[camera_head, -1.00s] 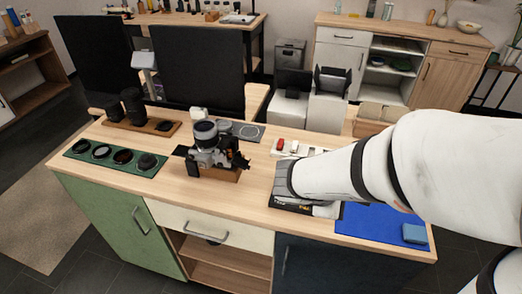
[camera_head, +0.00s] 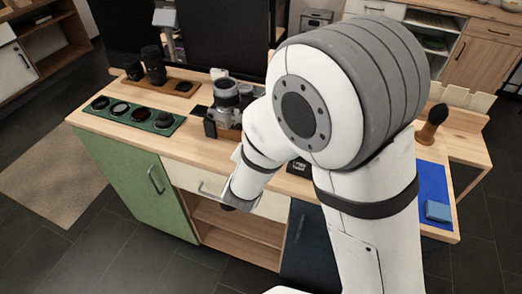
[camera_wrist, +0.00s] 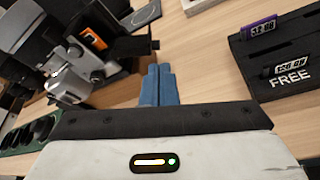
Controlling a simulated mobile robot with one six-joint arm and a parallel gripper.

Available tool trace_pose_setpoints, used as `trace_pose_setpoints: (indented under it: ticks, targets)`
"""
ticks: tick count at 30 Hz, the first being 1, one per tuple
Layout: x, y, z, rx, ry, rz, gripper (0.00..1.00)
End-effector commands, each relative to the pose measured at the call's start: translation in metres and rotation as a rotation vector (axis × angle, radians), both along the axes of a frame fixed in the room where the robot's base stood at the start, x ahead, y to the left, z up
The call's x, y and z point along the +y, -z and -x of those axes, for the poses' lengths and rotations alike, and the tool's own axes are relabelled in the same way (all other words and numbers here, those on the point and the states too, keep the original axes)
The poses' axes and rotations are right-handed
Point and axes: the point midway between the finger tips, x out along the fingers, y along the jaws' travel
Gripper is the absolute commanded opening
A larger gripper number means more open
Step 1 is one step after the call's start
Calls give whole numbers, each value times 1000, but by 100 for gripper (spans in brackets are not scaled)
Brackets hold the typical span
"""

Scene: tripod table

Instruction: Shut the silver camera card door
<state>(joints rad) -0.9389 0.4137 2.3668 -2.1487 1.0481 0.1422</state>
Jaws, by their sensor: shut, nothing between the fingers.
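The silver camera (camera_head: 226,96) stands on the table in the head view, its right side hidden behind my arm. In the wrist view the silver camera (camera_wrist: 88,75) is at the left, tilted in the picture. A black flap, which looks like its card door (camera_wrist: 128,48), sticks out from its side towards the right, so the door looks open. An orange part (camera_wrist: 93,38) shows in the body beside the flap. My gripper (camera_wrist: 159,72) has its blue fingers together and empty, just below the flap's outer end in the picture. Contact cannot be told.
A black card holder marked FREE (camera_wrist: 285,60) stands at the right in the wrist view, with bare wood between it and my fingers. The green lens tray (camera_head: 135,113) and dark lenses (camera_head: 153,64) lie left of the camera. A blue mat (camera_head: 432,185) is right.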

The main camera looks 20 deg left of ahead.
Motion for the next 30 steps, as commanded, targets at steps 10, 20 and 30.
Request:
trace_pose_setpoints:
  ticks: [10, 20, 30]
  targets:
    - [1, 10, -32, 1, 3, -1, 0]
    - [-1, 10, -33, 0, 3, 0, 0]
    - [7, 7, -28, 5, -13, 53, 0]
